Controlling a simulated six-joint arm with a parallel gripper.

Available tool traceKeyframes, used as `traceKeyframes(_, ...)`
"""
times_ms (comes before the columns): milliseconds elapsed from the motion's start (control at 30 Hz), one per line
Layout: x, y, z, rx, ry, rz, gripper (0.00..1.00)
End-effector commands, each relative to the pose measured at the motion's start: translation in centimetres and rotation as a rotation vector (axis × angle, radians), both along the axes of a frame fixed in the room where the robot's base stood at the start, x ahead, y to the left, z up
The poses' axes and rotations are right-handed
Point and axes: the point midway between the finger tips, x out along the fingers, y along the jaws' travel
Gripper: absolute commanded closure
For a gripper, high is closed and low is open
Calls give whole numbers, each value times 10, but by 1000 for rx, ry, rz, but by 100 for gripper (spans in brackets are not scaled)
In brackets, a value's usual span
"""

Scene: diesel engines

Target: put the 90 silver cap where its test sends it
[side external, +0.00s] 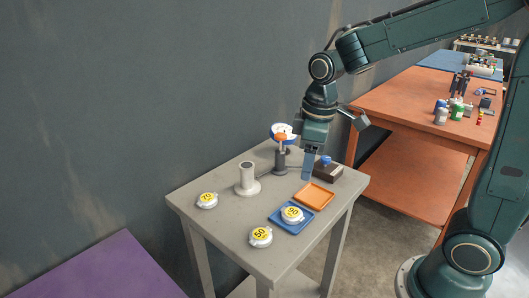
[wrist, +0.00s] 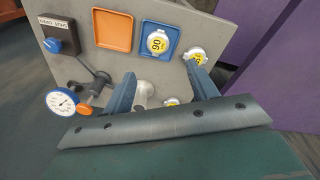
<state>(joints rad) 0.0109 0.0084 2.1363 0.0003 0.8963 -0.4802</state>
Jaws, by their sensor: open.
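The silver cap with a yellow 90 label (wrist: 157,42) lies in the blue tray (wrist: 145,28). In the side view this cap (side external: 292,214) sits label up in the tray (side external: 276,219). My gripper (side external: 306,178) is above the back right of the grey table, near the box with the blue button. In the wrist view my gripper (wrist: 163,88) has its two fingers wide apart with nothing held between them. The orange tray (side external: 314,196) beside the blue one is empty. The pale test post (side external: 247,179) has no cap on it.
Other silver caps, labelled 70 (side external: 207,200) and 50 (side external: 261,237), lie on the grey table. A gauge (wrist: 62,101) and an orange-knobbed valve (side external: 281,145) stand at the back. A dark box (side external: 328,171) has a blue button.

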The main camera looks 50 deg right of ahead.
Motion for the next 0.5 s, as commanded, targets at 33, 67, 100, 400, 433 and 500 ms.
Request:
traceKeyframes(33,-9,0,9,3,-27,-24,42)
traceKeyframes(67,-14,1,14,5,-40,-38,42)
traceKeyframes(100,-20,1,19,7,-58,-60,42)
traceKeyframes(400,-72,2,50,41,-187,-212,42)
traceKeyframes(433,-77,2,52,46,-198,-226,42)
traceKeyframes(500,-89,3,56,57,-228,-261,42)
